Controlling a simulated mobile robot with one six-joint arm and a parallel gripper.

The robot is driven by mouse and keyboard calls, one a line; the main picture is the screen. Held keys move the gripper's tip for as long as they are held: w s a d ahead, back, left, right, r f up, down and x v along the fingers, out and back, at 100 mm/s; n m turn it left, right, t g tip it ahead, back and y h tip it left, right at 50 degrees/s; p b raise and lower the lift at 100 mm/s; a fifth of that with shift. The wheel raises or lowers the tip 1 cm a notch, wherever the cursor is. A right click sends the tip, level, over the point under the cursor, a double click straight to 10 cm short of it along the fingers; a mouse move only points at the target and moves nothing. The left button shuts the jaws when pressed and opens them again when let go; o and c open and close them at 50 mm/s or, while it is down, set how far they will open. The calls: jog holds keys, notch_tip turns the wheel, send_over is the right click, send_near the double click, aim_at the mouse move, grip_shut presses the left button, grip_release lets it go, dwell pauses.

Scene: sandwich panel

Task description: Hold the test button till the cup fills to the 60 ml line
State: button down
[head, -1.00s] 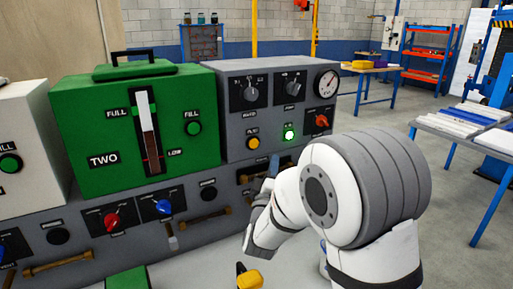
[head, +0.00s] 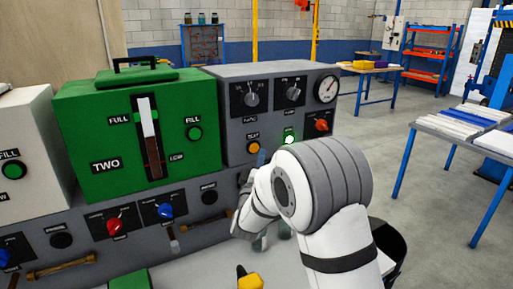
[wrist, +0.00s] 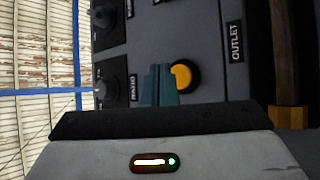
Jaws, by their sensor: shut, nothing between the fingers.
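A round yellow-orange button (head: 253,148) sits on the front of the grey panel (head: 232,105), under a label too small to read. It also shows in the wrist view (wrist: 183,77), partly covered by my fingers. My gripper (wrist: 160,72) is shut and empty, its teal fingertips next to the button in the picture. In the head view my gripper (head: 261,157) is just below and right of it, partly hidden by my arm. I cannot tell whether they touch. No cup or 60 ml line is clearly visible; a pale form below my wrist is too unclear to name.
A lit green button (head: 290,138) is right of the yellow one. Knobs (head: 251,99), a red switch (head: 321,125) and a gauge (head: 327,89) share the panel. A green tank (head: 85,130) stands left. An OUTLET label (wrist: 235,42) shows in the wrist view.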

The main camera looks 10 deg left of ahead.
aim_at(254, 148)
jog(key=shift+w+a, duration=0.4)
jog(key=shift+w, duration=0.15)
jog(key=shift+w+a+f+b, duration=0.1)
jog(key=shift+b, duration=0.2)
dwell(1.5)
jog(key=shift+w+a, duration=0.15)
jog(key=shift+w+a+b, duration=0.2)
jog(key=shift+w+b, duration=0.1)
jog(key=shift+w, duration=0.05)
dwell(5.2)
